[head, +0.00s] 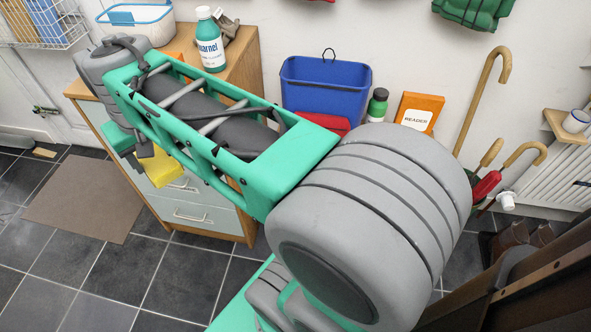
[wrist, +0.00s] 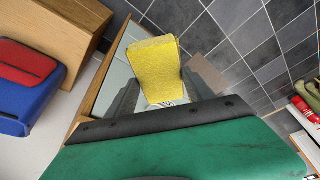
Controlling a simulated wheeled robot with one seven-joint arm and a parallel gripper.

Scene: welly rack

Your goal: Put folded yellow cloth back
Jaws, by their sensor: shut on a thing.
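The folded yellow cloth (head: 165,168) hangs below the end of my arm in the head view, in front of the pale drawers of the wooden cabinet (head: 205,213). In the wrist view the cloth (wrist: 158,66) stands out between the two dark fingers of my gripper (wrist: 160,93), which is shut on it. In the head view my gripper (head: 146,152) is partly hidden by my own arm, and only one dark finger shows clearly beside the cloth.
On the cabinet stand a green-and-white bottle (head: 210,42) and a white basket (head: 138,20). A brown mat (head: 85,197) lies on the tiled floor.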

